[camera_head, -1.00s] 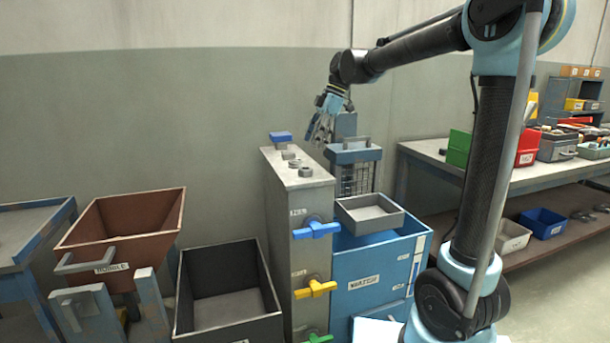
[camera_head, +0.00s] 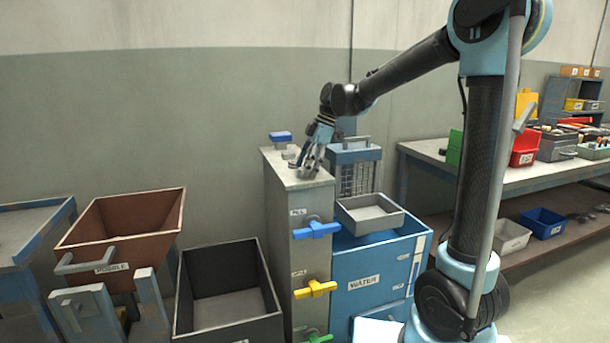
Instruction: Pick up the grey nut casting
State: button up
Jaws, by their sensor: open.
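Small grey castings stand in a row on the flat top of the tall grey cabinet (camera_head: 290,178). One grey casting (camera_head: 289,154) shows just left of my gripper. My gripper (camera_head: 306,168) is open and points down over the cabinet top, with its fingers at the near grey castings. The fingers largely hide these castings, so I cannot tell which is the nut casting or whether a finger touches it.
A blue-topped piece (camera_head: 281,136) stands at the cabinet's back edge. A blue unit labelled WATER (camera_head: 362,283) with a grey tray (camera_head: 369,226) stands to the right. A dark open bin (camera_head: 228,325) and a brown hopper (camera_head: 122,217) are on the left.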

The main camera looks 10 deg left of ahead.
jog(key=shift+c, duration=0.6)
jog(key=c, duration=1.1)
